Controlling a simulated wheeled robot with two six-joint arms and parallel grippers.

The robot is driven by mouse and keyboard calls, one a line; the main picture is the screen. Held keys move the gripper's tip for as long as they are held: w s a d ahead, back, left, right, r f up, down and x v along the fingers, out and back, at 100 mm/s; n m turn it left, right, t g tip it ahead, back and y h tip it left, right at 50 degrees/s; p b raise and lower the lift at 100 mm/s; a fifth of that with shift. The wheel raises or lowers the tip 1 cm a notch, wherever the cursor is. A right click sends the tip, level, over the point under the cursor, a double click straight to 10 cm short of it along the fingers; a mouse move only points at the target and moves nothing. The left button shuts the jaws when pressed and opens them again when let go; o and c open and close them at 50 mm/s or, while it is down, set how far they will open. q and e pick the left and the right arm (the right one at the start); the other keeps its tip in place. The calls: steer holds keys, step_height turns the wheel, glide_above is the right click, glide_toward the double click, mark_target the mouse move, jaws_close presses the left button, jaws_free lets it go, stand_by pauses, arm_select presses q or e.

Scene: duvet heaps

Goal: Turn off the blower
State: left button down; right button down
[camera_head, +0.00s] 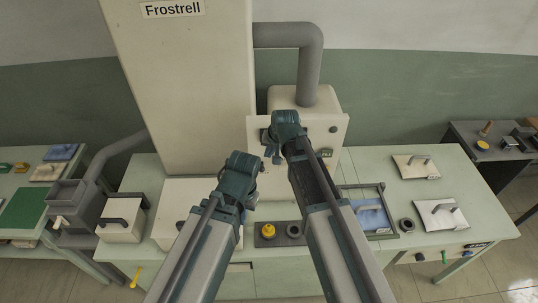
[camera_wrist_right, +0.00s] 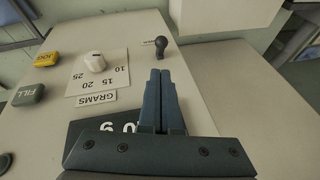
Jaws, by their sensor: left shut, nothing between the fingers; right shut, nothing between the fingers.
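A small dark toggle lever (camera_wrist_right: 161,46) stands on the pale control panel in the right wrist view. A small label beside it is too small and partly hidden to read, so I cannot confirm that it is the blower switch. My right gripper (camera_wrist_right: 160,73) is shut and empty, its fingertips just short of the lever and apart from it in the picture. In the head view my right gripper (camera_head: 272,155) is in front of the cream machine's panel (camera_head: 323,146) and hides much of it. My left gripper (camera_head: 249,202) is shut and empty, lower and further left.
The panel also bears a white dial (camera_wrist_right: 95,62) with a grams scale, a yellow button (camera_wrist_right: 46,59), a green FILL button (camera_wrist_right: 28,94) and a dark display (camera_wrist_right: 95,134). A tall cream Frostrell column (camera_head: 185,90) stands behind.

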mark_target(263, 165)
steer(key=b+x, duration=0.6)
steer(key=x, duration=0.2)
steer(key=shift+f+b, duration=0.1)
steer(key=shift+b, duration=0.25)
steer(key=shift+s+t+b, duration=0.1)
steer(key=shift+t+b, duration=0.2)
steer(key=shift+t, duration=0.1)
